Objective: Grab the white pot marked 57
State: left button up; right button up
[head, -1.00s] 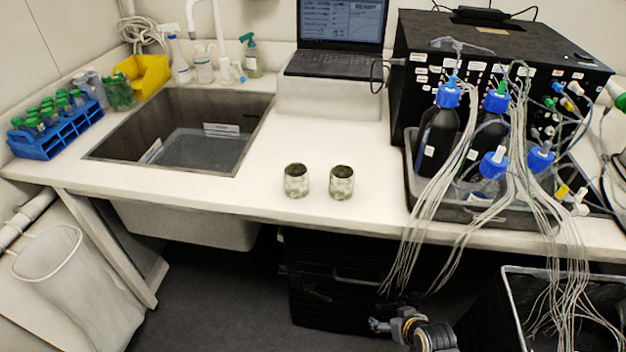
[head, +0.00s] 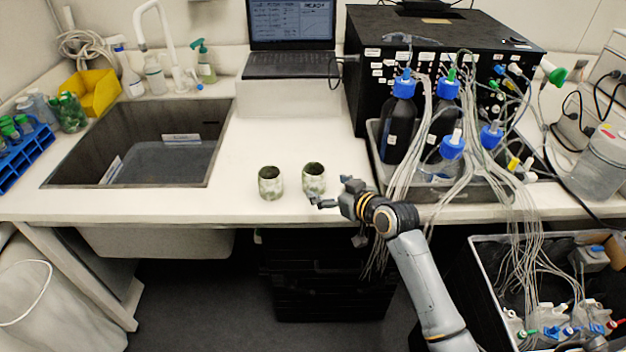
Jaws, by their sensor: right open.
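Two small round pots with mottled white and green sides and dark open tops stand upright on the white counter. One is the left pot (head: 271,183), the other the right pot (head: 314,178). No number is legible on either, so I cannot tell which is marked 57. My right gripper (head: 329,192) is open and empty, just right of and in front of the right pot, at the counter's front edge. One finger is close to the pot's lower right side; I cannot tell whether it touches. My left gripper is not in view.
A sink (head: 140,145) lies left of the pots. A laptop (head: 290,40) stands behind them. To the right, a grey tray (head: 455,193) holds blue-capped bottles, with loose tubes hanging over the front edge near my right arm. The counter (head: 240,140) around the pots is clear.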

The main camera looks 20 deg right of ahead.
aim_at(321, 184)
jog(key=shift+d+f+p+x, duration=0.15)
jog(key=shift+p+x, duration=0.15)
jog(key=shift+x, duration=1.6)
jog(key=shift+d+f+p+x, duration=0.15)
jog(key=shift+p+x, duration=0.1)
jog(key=shift+x, duration=1.65)
jog(key=shift+s+r, duration=0.1)
jog(key=shift+c, duration=0.2)
jog(key=c, duration=1.3)
